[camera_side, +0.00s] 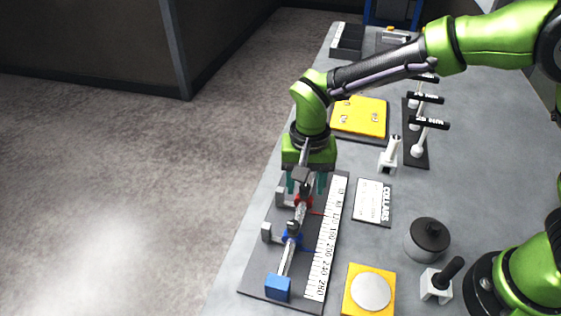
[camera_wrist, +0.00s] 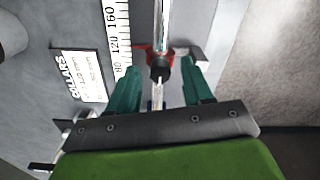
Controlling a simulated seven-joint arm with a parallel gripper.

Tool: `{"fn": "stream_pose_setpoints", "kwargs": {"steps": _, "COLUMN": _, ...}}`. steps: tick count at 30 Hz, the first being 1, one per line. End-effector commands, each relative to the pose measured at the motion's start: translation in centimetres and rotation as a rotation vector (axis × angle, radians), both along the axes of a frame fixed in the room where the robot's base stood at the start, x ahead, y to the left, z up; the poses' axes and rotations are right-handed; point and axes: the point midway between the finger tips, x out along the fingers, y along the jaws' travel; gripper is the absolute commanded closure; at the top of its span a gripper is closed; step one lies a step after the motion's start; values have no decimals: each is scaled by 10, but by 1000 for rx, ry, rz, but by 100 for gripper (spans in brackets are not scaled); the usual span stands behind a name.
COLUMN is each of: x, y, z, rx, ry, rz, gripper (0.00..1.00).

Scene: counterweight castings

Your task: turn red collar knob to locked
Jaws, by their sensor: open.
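The red collar (camera_side: 304,200) sits on a metal rod above a dark base plate. In the wrist view the red collar (camera_wrist: 150,52) shows behind a dark round knob (camera_wrist: 160,70). My gripper (camera_side: 307,188) points down over the far part of the rod. In the wrist view its two teal fingers (camera_wrist: 160,78) are apart, one on each side of the rod and near the knob, with nothing held. I cannot read any lock marking or tell the knob's angle. A blue collar (camera_side: 291,241) sits nearer on the same rod.
A white scale (camera_side: 327,240) runs beside the rod, and a blue block (camera_side: 278,288) is at its near end. A COLLARS card (camera_side: 372,202), a dark round weight (camera_side: 427,240) and a yellow pad (camera_side: 352,300) with a grey disc lie to the right.

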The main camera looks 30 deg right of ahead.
Motion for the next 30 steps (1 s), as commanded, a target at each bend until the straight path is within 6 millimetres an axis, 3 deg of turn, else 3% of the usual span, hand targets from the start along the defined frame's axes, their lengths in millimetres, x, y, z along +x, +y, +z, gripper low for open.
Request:
{"fn": "stream_pose_setpoints", "kwargs": {"steps": 4, "x": 0, "y": 0, "z": 8, "rx": 1, "ry": -2, "rz": 1, "gripper": 50}}
{"fn": "stream_pose_setpoints", "kwargs": {"steps": 8, "x": 1, "y": 1, "z": 30, "rx": 4, "ry": -6, "rz": 2, "gripper": 50}}
{"fn": "stream_pose_setpoints", "kwargs": {"steps": 21, "x": 1, "y": 0, "z": 134, "rx": 3, "ry": -5, "rz": -1, "gripper": 50}}
{"fn": "stream_pose_setpoints", "kwargs": {"steps": 30, "x": 0, "y": 0, "z": 167, "rx": 0, "ry": -1, "rz": -1, "gripper": 50}}
